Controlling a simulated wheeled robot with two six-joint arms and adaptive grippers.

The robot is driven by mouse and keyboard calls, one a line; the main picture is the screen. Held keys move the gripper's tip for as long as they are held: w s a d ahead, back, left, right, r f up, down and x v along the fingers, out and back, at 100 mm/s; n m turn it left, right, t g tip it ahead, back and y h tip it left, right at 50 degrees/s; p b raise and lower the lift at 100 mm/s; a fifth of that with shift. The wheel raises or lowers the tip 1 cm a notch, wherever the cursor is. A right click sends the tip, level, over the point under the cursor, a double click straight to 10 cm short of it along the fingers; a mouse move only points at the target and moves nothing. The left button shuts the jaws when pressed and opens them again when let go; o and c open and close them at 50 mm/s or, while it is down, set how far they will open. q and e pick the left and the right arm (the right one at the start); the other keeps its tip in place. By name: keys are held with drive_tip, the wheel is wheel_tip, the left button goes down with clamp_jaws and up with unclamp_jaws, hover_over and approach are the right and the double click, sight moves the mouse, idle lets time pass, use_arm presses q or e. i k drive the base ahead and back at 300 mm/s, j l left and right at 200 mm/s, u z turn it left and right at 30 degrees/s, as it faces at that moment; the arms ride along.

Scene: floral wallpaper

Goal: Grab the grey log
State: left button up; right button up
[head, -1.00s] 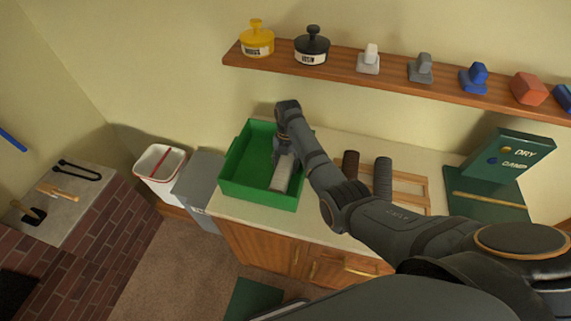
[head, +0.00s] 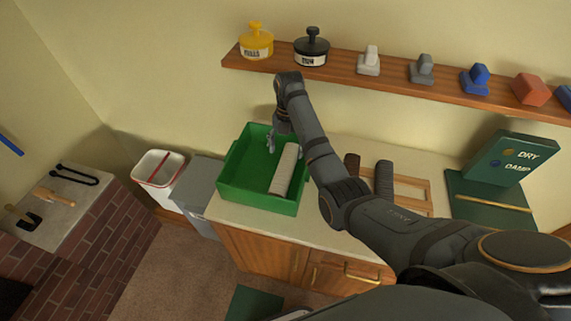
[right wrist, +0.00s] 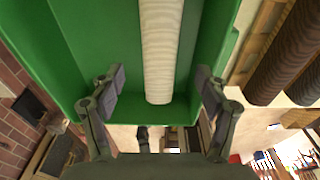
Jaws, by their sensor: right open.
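A dark grey log (head: 383,180) lies on the wooden rack right of my right forearm. A dark brown log (head: 351,162) lies beside it, mostly hidden by the arm. A pale, whitish log (head: 284,170) lies in the green crate (head: 230,192). My right gripper (head: 283,143) is open and empty above the far part of the crate. In the right wrist view, the pale log (right wrist: 160,50) shows between the open fingers (right wrist: 160,80), apart from both. Two darker logs (right wrist: 287,55) show at the right there. My left gripper is out of view.
The wooden rack (head: 412,187) stands on the counter. A green box labelled DRY and DAMP (head: 510,157) stands right of it. A shelf (head: 400,83) with jars and blocks runs above. A white bin (head: 158,170) and a grey bin (head: 198,185) stand left.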

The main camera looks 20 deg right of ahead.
sight(384, 184)
drive_tip(key=k+j, duration=0.25)
drive_tip(key=k, duration=0.25)
drive_tip(key=k+j, duration=0.2)
drive_tip(key=k, duration=0.25)
